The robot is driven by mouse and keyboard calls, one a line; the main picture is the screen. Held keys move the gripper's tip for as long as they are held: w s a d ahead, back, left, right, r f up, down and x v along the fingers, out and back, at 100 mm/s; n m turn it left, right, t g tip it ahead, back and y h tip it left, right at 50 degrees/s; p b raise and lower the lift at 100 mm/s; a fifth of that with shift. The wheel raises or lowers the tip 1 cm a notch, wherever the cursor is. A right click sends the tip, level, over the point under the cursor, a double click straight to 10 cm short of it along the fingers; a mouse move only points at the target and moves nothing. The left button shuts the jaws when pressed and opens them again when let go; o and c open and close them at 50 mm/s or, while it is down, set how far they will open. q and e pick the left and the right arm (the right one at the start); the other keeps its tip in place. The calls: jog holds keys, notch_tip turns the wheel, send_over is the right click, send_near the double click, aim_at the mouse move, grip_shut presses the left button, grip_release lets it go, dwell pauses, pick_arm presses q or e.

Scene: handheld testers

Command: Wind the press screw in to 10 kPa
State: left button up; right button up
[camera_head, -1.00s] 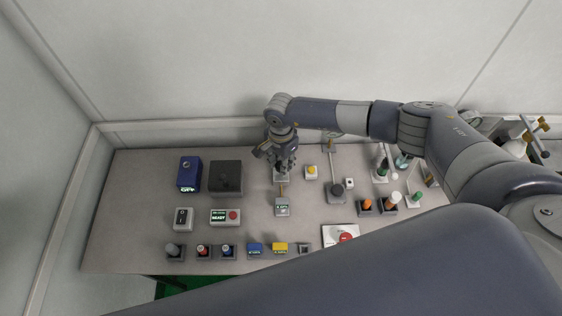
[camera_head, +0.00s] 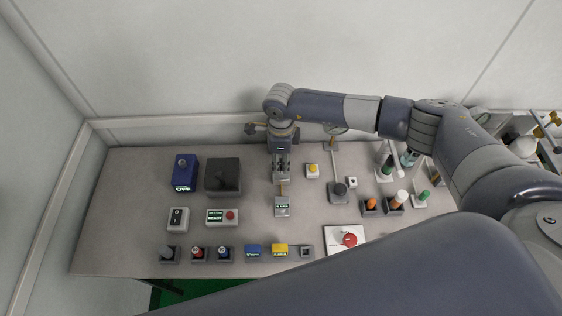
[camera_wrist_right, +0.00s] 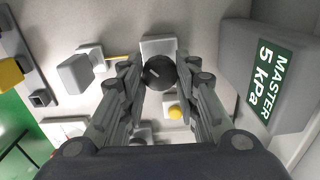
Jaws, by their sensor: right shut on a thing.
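My right gripper (camera_head: 281,168) points down at the back middle of the bench. In the right wrist view its two fingers (camera_wrist_right: 160,82) are shut on the press screw's dark round knob (camera_wrist_right: 160,72), which has a pale mark across its top. A grey box with a green display (camera_wrist_right: 268,78) reading "MASTER 5 kPa" stands close by on the right of that view. A brass tube (camera_wrist_right: 116,57) runs from the knob's base toward a small grey box (camera_wrist_right: 75,75). That box also shows in the head view (camera_head: 282,206), its display too small to read. My left gripper is not in view.
In the head view a blue unit (camera_head: 184,172) and a dark grey box (camera_head: 222,175) stand left of the gripper. Several small testers line the front edge.

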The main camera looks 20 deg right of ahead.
jog(key=m+b, duration=0.1)
jog(key=m, duration=0.2)
jog(key=shift+f+m+b, duration=0.1)
jog(key=shift+m+b, duration=0.2)
jog(key=shift+m, duration=0.1)
jog(key=m+b, duration=0.1)
jog(key=m, duration=0.2)
jog(key=shift+m, duration=0.3)
jog(key=m+b, duration=0.1)
jog(key=m, duration=0.2)
jog(key=shift+w+m, duration=0.1)
jog(key=shift+m, duration=0.3)
jog(key=m+b, duration=0.1)
jog(key=m, duration=0.2)
jog(key=shift+m, duration=0.3)
jog(key=m+b, duration=0.1)
jog(key=m, duration=1)
jog(key=shift+w+r+m, duration=0.1)
jog(key=shift+r+m, duration=0.15)
jog(key=shift+m, duration=0.05)
